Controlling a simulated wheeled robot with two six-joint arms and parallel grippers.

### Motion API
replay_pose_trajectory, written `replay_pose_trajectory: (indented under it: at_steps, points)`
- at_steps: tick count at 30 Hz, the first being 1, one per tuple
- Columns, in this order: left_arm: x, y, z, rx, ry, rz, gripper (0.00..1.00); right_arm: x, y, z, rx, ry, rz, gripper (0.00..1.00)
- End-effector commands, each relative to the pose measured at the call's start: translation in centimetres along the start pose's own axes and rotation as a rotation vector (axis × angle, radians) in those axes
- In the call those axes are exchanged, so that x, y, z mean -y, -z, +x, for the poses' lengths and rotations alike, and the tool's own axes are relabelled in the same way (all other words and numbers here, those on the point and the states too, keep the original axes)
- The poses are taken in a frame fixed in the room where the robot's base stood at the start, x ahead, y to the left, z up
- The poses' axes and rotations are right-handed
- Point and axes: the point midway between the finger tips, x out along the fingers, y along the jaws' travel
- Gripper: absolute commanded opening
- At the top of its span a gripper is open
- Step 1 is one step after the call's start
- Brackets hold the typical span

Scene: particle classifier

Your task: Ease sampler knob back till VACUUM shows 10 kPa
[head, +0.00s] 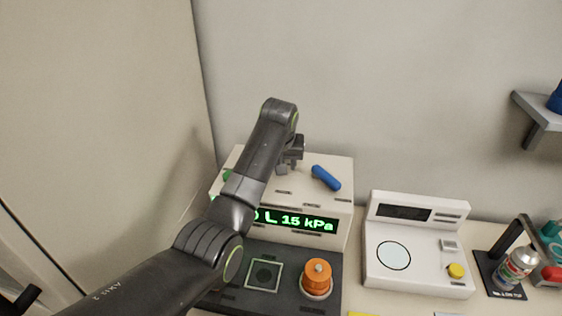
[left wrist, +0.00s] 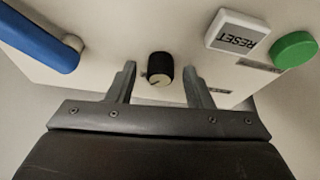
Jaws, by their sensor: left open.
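The sampler (head: 330,208) is a cream box with a green display (head: 300,220) that reads "15 kPa"; the left part of the readout is hidden by my left arm. A black knob (left wrist: 160,70) with a pale pointer mark shows in the left wrist view, on the box's top. My left gripper (left wrist: 160,88) is open, with one finger on each side of the knob and visible gaps between. In the head view my left gripper (head: 290,160) is over the top of the box, and the knob is not clearly seen there. My right gripper is not in view.
A blue handle (head: 326,178) lies beside the gripper; a white RESET button (left wrist: 237,34) and green button (left wrist: 294,50) are also close. An orange knob (head: 317,278) is on the dark front base. A white scale-like device (head: 418,245) stands to the right.

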Motion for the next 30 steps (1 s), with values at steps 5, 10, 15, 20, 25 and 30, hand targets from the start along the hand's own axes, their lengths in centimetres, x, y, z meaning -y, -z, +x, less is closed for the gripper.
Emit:
replay_pose_trajectory:
  at_steps: [5,10,15,20,25,30]
  points:
    - [0.0,0.0,-0.6,0.0,0.0,0.0,0.47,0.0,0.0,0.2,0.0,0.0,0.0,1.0]
    - [0.0,0.0,-3.0,-0.004,-0.001,0.0,0.47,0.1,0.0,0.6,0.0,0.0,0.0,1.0]
    - [0.0,0.1,-7.3,-0.007,-0.001,0.001,0.47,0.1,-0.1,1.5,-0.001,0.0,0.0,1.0]
    - [0.0,0.0,-11.3,-0.006,0.0,0.0,0.47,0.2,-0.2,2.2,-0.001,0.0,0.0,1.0]
    - [0.0,0.2,-13.4,0.002,0.0,0.0,0.47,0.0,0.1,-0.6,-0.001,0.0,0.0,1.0]
    - [-0.1,0.2,-14.8,0.002,-0.001,0.001,0.47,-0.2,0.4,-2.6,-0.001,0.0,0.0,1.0]
